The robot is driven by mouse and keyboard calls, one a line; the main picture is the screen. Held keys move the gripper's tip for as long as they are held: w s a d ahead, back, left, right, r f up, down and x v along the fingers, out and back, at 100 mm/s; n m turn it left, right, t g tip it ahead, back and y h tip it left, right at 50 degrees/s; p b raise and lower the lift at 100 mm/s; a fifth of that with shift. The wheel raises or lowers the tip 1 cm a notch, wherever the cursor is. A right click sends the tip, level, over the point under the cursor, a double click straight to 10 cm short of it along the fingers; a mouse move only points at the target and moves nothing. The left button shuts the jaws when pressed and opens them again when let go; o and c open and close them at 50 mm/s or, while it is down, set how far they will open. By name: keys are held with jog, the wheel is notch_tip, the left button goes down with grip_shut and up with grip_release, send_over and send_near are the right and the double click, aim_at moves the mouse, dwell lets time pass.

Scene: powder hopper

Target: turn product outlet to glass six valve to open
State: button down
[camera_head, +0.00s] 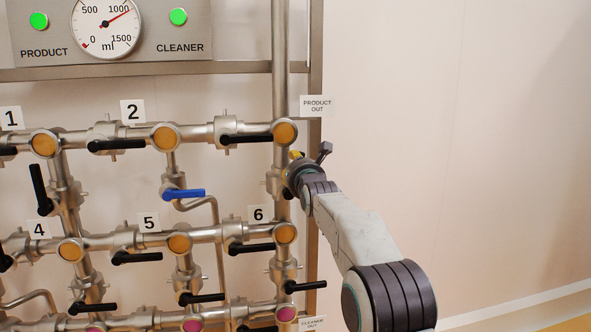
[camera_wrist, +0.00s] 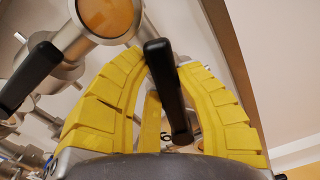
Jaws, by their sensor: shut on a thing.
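My gripper (camera_head: 296,160) is at the vertical pipe between the PRODUCT OUT label and glass six (camera_head: 285,233). In the wrist view, the yellow fingers of my gripper (camera_wrist: 160,60) stand on both sides of a black valve handle (camera_wrist: 164,88) and are shut on it. The handle's long side runs between the fingers, slightly slanted in that view. In the head view my gripper hides most of this valve. The product outlet glass (camera_head: 285,133), an orange disc, is just above my gripper; an orange disc also shows at the top of the wrist view (camera_wrist: 106,14).
Another black handle (camera_head: 246,139) lies level on the pipe left of the outlet glass; one (camera_head: 251,248) is level beside glass six. A blue handle (camera_head: 184,194) is farther left. A metal frame post (camera_head: 315,190) stands close on the right. Plain wall beyond is clear.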

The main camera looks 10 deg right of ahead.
jog(key=shift+a+r+n, duration=0.3)
jog(key=shift+a+n, duration=0.3)
jog(key=shift+n, duration=0.4)
jog(key=c, duration=0.8)
grip_release()
jog(key=shift+f, duration=0.1)
jog(key=shift+c, duration=0.2)
jog(key=shift+s, duration=0.15)
jog(key=s, duration=1.1)
jog(key=shift+s, duration=0.35)
